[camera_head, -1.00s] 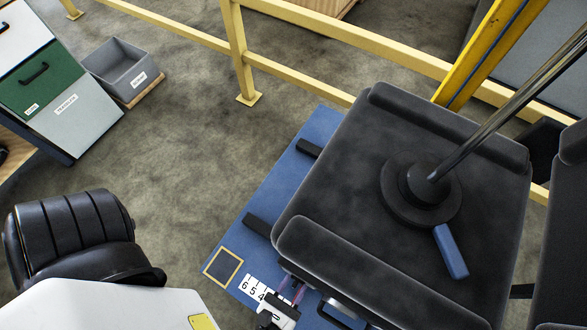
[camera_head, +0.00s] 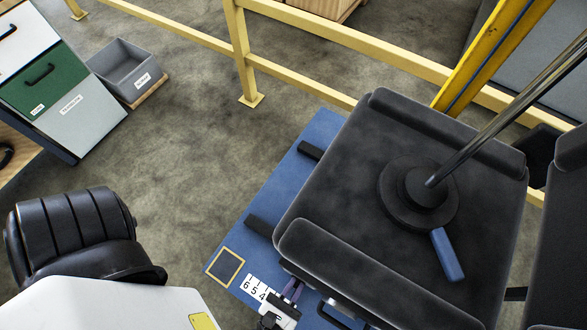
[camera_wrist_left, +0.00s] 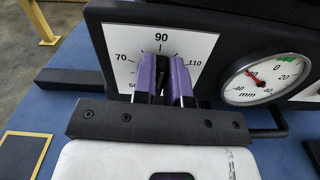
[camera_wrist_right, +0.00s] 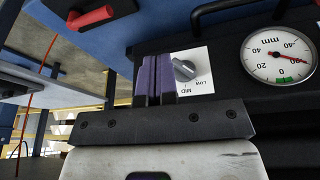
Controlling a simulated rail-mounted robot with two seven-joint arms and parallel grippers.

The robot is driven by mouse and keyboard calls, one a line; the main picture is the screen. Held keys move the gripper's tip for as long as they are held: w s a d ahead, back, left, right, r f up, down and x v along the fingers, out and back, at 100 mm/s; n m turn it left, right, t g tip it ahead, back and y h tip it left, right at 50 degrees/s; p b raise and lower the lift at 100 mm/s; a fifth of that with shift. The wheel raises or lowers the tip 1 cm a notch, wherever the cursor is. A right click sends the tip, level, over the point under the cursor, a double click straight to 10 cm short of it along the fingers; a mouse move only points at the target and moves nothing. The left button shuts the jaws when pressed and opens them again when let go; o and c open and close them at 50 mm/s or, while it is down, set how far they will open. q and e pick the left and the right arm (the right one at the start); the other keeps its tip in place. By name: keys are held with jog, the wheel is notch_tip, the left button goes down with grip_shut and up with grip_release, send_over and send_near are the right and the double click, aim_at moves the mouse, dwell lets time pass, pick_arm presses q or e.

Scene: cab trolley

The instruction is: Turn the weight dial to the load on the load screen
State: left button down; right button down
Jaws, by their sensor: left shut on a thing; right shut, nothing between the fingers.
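The weight dial's white scale plate (camera_wrist_left: 197,45) shows in the left wrist view, with 70, 90 and 110 readable and 90 at the top. My left gripper (camera_wrist_left: 166,80) has its purple fingers shut on the dark dial knob (camera_wrist_left: 161,88), which is mostly hidden between them. In the head view this gripper (camera_head: 280,312) shows only in part at the bottom edge, beside the seat. My right gripper (camera_wrist_right: 155,78) is shut and empty, in front of a panel. I cannot see the load screen in any view.
A round mm gauge (camera_wrist_left: 264,79) sits right of the dial. In the right wrist view, a grey LOW/MID knob (camera_wrist_right: 184,69) is close beside the right fingers, with a red handle (camera_wrist_right: 91,17) above. A black seat (camera_head: 340,190) stands on the blue platform (camera_head: 270,215).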

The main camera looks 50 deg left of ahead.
pick_arm(q)
jog(key=shift+w+d+f+m+p, duration=0.1)
jog(key=shift+d+f+m+p, duration=0.1)
jog(key=shift+m+p, duration=1.9)
jog(key=shift+w+d+f+m+p, duration=0.1)
jog(key=shift+d+m+p, duration=0.1)
jog(key=shift+m+p, duration=1.9)
jog(key=shift+d+f+m+p, duration=0.15)
jog(key=shift+d+m+p, duration=0.05)
jog(key=shift+m+p, duration=1.85)
jog(key=c, duration=1.2)
grip_release()
jog(key=shift+o, duration=0.2)
jog(key=shift+s, duration=0.1)
